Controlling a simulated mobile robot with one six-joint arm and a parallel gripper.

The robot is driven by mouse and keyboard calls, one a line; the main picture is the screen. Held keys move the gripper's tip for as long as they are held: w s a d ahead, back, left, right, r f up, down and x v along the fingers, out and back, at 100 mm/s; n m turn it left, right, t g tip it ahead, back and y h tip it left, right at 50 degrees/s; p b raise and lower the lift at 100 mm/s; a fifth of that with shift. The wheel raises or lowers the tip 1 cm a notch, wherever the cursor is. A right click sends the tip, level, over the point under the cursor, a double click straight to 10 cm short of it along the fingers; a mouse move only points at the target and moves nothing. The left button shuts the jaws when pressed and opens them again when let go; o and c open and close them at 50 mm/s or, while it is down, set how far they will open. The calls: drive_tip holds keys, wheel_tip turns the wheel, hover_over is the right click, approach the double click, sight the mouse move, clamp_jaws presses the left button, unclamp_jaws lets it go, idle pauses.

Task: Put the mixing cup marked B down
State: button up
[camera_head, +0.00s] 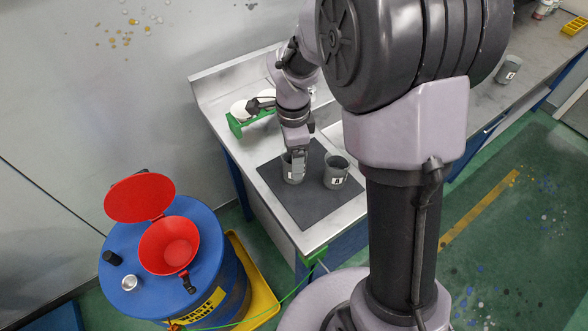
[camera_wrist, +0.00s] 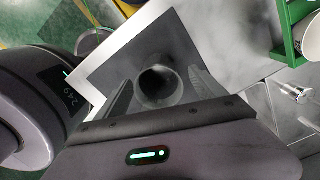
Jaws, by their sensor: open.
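A grey mixing cup (camera_head: 291,174) with a white label stands upright on the dark mat (camera_head: 307,209), directly under my gripper (camera_head: 297,153). Its letter is too small to read surely; it is the likely cup B. In the wrist view my gripper (camera_wrist: 162,92) is open, with one finger on each side of this cup (camera_wrist: 158,84), whose open mouth faces the camera. A second grey cup (camera_head: 337,172), with a label that looks like A, stands on the mat just to the right.
A green rack (camera_head: 238,126) with white items stands behind the mat. Another grey cup (camera_head: 508,69) stands on the bench at the right. A blue drum (camera_head: 215,285) with a red funnel (camera_head: 168,246) stands left of the table. The mat's front part is clear.

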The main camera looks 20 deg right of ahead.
wheel_tip(320, 180, down, 5)
drive_tip(key=shift+s+d+r+b, duration=0.1)
drive_tip(key=shift+s+b, duration=0.05)
drive_tip(key=shift+b, duration=0.95)
drive_tip(key=shift+r, duration=0.1)
drive_tip(key=shift+r, duration=0.1)
drive_tip(key=c, duration=1.6)
